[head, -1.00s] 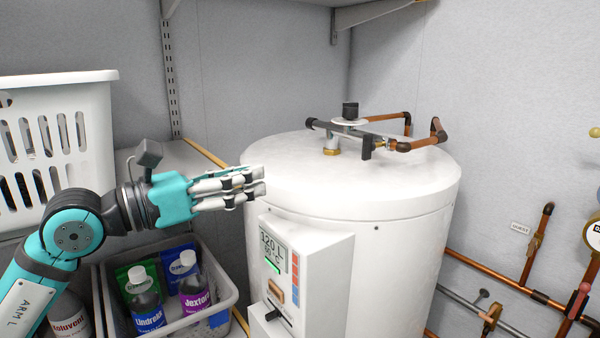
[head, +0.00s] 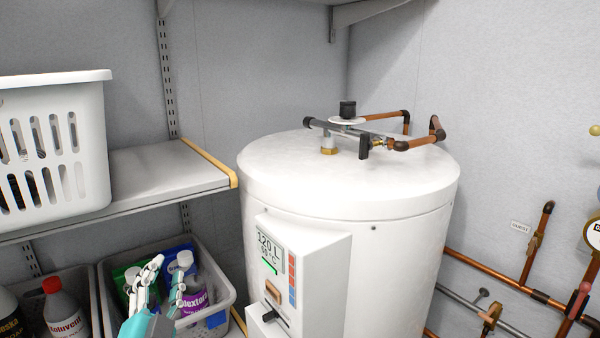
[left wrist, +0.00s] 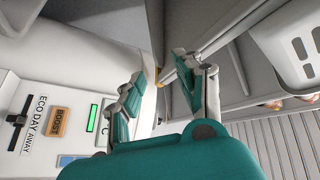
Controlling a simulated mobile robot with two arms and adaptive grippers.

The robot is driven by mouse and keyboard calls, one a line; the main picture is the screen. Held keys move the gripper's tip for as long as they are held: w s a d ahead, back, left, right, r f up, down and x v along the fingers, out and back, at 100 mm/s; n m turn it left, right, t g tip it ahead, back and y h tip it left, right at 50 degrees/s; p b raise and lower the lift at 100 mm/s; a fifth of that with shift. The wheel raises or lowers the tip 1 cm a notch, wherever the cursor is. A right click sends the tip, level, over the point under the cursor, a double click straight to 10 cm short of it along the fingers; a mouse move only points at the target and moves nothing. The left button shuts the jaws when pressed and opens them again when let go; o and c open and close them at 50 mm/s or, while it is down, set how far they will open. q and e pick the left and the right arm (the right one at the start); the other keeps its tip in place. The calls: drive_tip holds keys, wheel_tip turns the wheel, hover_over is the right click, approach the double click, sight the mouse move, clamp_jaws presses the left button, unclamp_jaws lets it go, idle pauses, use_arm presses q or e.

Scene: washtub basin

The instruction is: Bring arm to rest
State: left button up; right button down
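My left gripper (head: 162,285) is low in the head view, in front of the grey bin of bottles, with its fingers pointing up. In the left wrist view my left gripper (left wrist: 160,95) has its two fingers spread apart with nothing between them. The rest of the left arm is below the head view's edge. My right gripper is in neither view.
A white water heater (head: 345,185) with a control panel (head: 285,270) stands at the centre. A shelf (head: 160,175) holds a white basket (head: 85,150) at left. Below it is a grey bin (head: 222,300) with bottles. Copper pipes (head: 480,265) run at right.

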use_arm(q)
drive_tip(key=s+a+f+n+g+y, duration=0.1)
drive_tip(key=s+f+n+g, duration=0.15)
drive_tip(key=f, duration=0.45)
drive_tip(key=s+a+f+n+g, duration=0.1)
drive_tip(key=s+f+g, duration=0.1)
drive_tip(key=f+g, duration=0.3)
drive_tip(key=s+d+f+n+g+h, duration=0.2)
drive_tip(key=s+f+g, duration=0.3)
drive_tip(key=s+f, duration=0.55)
drive_tip(key=s+d+f+n+g+h, duration=0.1)
drive_tip(key=s+d+f+g, duration=0.3)
drive_tip(key=s+f, duration=0.7)
wheel_tip(320, 180, down, 20)
drive_tip(key=a+g+p, duration=0.1)
drive_tip(key=g+p, duration=0.1)
drive_tip(key=s+a+f+g+p, duration=0.1)
drive_tip(key=s+a+f, duration=0.2)
drive_tip(key=s+f, duration=1.5)
drive_tip(key=shift+s, duration=0.25)
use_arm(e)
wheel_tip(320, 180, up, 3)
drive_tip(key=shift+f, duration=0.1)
use_arm(q)
drive_tip(key=shift+w+m+g, duration=0.15)
drive_tip(key=shift+m+g, duration=0.1)
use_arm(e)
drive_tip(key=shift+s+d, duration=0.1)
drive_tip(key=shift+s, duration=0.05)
